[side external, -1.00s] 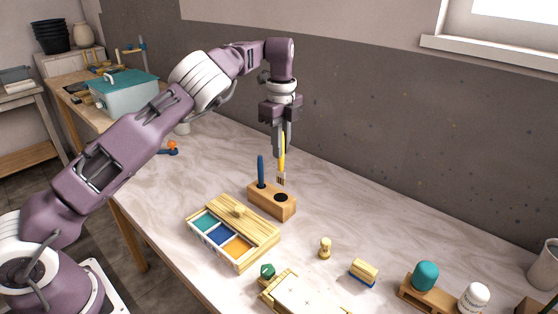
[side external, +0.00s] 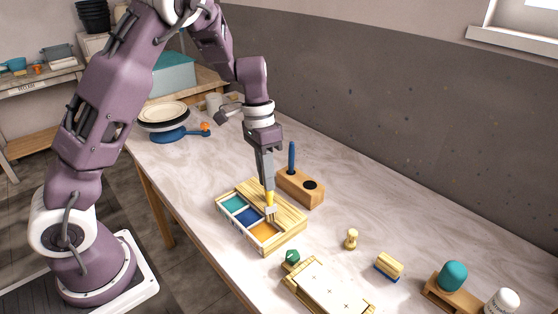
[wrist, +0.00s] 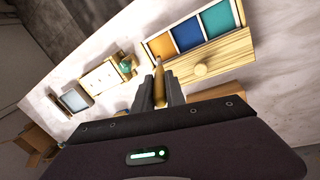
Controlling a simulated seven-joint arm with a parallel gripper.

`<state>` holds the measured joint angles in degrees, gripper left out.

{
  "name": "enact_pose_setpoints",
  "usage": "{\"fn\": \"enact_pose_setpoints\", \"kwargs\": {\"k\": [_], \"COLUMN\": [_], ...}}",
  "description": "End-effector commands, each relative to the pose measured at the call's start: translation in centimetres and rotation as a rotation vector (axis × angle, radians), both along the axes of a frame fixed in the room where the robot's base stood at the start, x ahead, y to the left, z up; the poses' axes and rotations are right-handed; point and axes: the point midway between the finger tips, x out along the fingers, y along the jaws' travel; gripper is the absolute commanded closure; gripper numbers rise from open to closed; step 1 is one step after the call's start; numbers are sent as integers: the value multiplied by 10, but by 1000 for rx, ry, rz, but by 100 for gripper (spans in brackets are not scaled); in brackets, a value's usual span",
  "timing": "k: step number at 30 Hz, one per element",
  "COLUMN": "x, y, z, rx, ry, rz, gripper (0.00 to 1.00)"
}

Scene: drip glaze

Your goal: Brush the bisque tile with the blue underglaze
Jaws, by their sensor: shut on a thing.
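My gripper (side external: 267,188) points down and is shut on a yellow-handled brush (side external: 269,197), which also shows between the fingers in the wrist view (wrist: 159,88). The brush is over the wooden glaze box, beside the orange well (side external: 264,231); whether its tip touches anything is unclear. The blue well (side external: 247,215) lies between the orange well and the teal well (side external: 232,203). In the wrist view the blue well (wrist: 187,33) is up and right of the brush. The pale bisque tile (side external: 332,287), marked with small crosses, lies in a wooden frame at the front.
A wooden block (side external: 299,187) holds a blue-handled brush (side external: 291,158) and has one empty hole. A green knob (side external: 292,256) sits by the tile frame. A wooden peg (side external: 351,239), a blue-based block (side external: 388,267) and a teal-topped jar (side external: 453,276) stand to the right.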

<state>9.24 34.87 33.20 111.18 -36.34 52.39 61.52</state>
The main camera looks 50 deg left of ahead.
Motion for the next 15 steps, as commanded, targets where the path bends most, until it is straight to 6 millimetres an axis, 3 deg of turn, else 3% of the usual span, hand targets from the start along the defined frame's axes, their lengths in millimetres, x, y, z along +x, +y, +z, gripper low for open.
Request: {"fn": "enact_pose_setpoints", "kwargs": {"k": [2, 7, 15], "x": [-7, -2, 10], "y": [-1, 4, 30], "z": [-2, -1, 9], "rx": [-21, -49, -81], "ry": [6, 24, 80], "rz": [-98, -410, -1006], "gripper": [100, 100, 100]}}
